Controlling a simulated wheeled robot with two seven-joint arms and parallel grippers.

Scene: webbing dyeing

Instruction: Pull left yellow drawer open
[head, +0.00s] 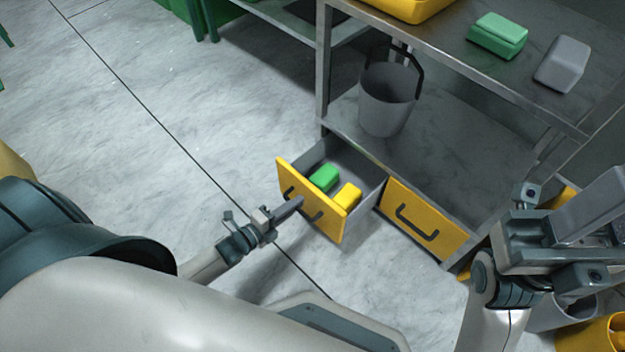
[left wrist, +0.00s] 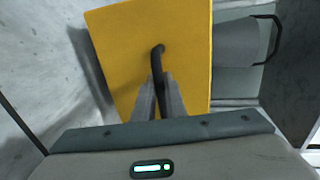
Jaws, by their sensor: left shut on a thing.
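The left yellow drawer (head: 335,222) stands pulled out from the metal shelf unit in the head view, with a green block (head: 324,177) and a yellow block (head: 347,196) inside. Its dark handle (left wrist: 157,65) shows on the yellow front in the left wrist view. My left gripper (head: 297,203) is at the drawer front, its fingers shut on the handle; they also show in the left wrist view (left wrist: 158,95). My right gripper (head: 530,225) is at the right of the head view, beside the shelf; its fingertips are not clear.
The right yellow drawer (head: 425,222) is closed. A grey bucket (head: 388,98) stands on the lower shelf. A green block (head: 498,35) and a grey block (head: 562,63) lie on the upper shelf. Open floor (head: 190,110) lies left of the unit.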

